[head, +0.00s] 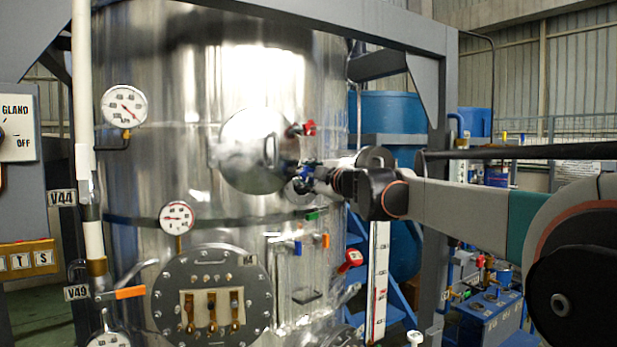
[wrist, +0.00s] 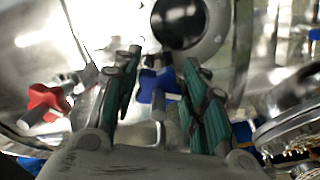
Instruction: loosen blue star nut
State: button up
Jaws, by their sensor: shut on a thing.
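The blue star nut (wrist: 157,88) is between the green-padded fingers of my gripper (wrist: 160,76) in the wrist view. My gripper is shut on it, with a finger on either side; a little gap seems to show beside the nut, so the exact contact is hard to see. In the head view the blue star nut (head: 306,171) is a small blue patch at the side of the round hatch on the steel tank, and my gripper (head: 316,174) reaches it from the right, partly covering it.
A red star nut (wrist: 48,103) is left of my fingers, and above the blue one in the head view (head: 309,128). The round hatch (head: 250,150) sits on the shiny tank (head: 170,80). A dark round port (wrist: 178,20) is just beyond my fingertips. A grey frame post (head: 437,200) stands behind my arm.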

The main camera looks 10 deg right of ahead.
dwell(0.3)
jog(key=o, duration=1.1)
jog(key=shift+c, duration=0.2)
jog(key=shift+s, duration=0.15)
jog(key=v, duration=1.2)
jog(key=shift+a, duration=0.1)
